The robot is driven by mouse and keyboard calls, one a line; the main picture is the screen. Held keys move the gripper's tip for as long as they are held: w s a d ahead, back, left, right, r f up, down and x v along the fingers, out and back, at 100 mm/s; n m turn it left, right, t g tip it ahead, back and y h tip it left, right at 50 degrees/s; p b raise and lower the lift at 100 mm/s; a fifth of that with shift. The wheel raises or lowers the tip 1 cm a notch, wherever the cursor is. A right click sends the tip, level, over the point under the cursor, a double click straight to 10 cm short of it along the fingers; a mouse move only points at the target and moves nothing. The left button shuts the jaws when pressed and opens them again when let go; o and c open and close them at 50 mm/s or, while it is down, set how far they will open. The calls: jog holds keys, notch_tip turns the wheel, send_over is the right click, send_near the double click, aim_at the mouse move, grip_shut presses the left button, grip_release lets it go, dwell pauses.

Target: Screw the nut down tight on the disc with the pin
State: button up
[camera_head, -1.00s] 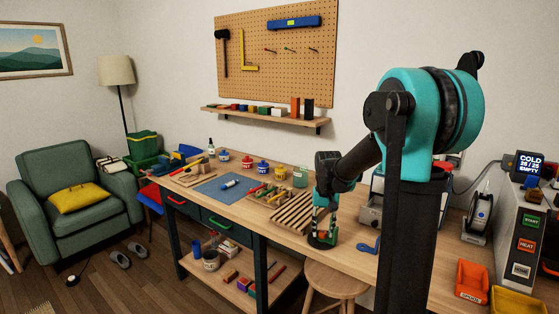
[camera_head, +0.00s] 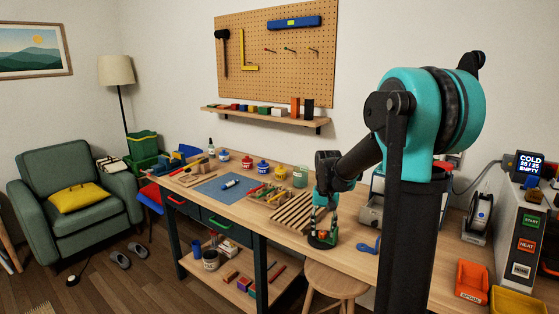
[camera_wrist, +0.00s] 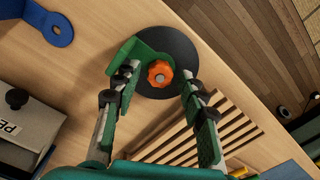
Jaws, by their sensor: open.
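An orange nut (camera_wrist: 160,74) with a grey pin end at its middle sits on a dark round disc (camera_wrist: 182,50) in the wrist view. A green bracket (camera_wrist: 130,50) stands on the disc beside the nut. My gripper (camera_wrist: 161,82) is open, with one finger on each side of the nut and a gap visible to the right finger. The left finger is close to the green bracket; I cannot tell if they touch. In the head view my gripper (camera_head: 323,232) points down over the disc (camera_head: 322,242) near the bench's front edge.
A slatted wooden rack (camera_head: 292,213) lies just left of the disc. A blue flat part (camera_head: 367,248) lies to the right. A grey device (camera_head: 371,212) stands behind. A round stool (camera_head: 335,279) stands before the bench (camera_head: 390,270). An orange bin (camera_head: 472,281) is at the right.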

jog(key=shift+r, duration=3.4)
